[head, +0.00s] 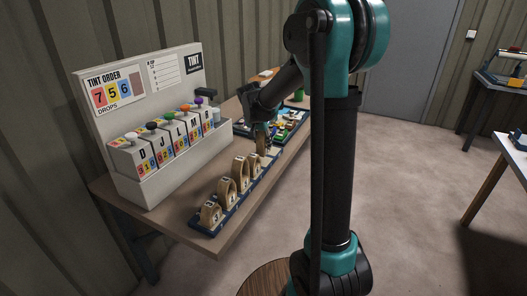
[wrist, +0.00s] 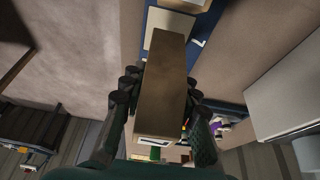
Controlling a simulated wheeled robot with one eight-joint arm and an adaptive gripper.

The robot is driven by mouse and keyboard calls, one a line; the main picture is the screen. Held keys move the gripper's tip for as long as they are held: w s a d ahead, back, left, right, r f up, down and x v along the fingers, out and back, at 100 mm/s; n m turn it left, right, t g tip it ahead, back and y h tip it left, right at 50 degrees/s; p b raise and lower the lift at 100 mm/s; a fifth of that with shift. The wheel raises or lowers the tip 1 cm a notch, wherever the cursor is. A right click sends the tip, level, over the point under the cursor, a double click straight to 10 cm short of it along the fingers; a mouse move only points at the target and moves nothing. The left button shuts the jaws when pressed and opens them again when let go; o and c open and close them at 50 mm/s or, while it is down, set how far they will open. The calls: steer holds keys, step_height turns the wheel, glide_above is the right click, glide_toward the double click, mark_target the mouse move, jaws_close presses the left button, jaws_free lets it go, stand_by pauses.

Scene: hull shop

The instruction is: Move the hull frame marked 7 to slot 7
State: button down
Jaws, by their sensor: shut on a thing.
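My gripper (head: 263,131) is over the table, at the far end of the row of wooden hull frames. It is shut on a wooden hull frame (head: 261,145). In the wrist view this frame (wrist: 163,85) is a long brown piece between the two fingers (wrist: 160,108), with a white label at its lower end; its number is not readable. Whether the held frame touches the rack, I cannot tell. Slot 7 cannot be made out.
A grey tint stand (head: 150,192) with several lettered bottles and a sign reading 7 5 6 stands behind the rack. A tray of small coloured pieces (head: 290,117) lies beyond my gripper. The table (head: 180,220) has bare wood at its near end. Other tables stand right.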

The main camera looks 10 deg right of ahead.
steer(key=shift+f, duration=1.95)
steer(key=c, duration=1.1)
jaws_free()
steer(key=shift+f, duration=0.1)
steer(key=shift+c, duration=0.2)
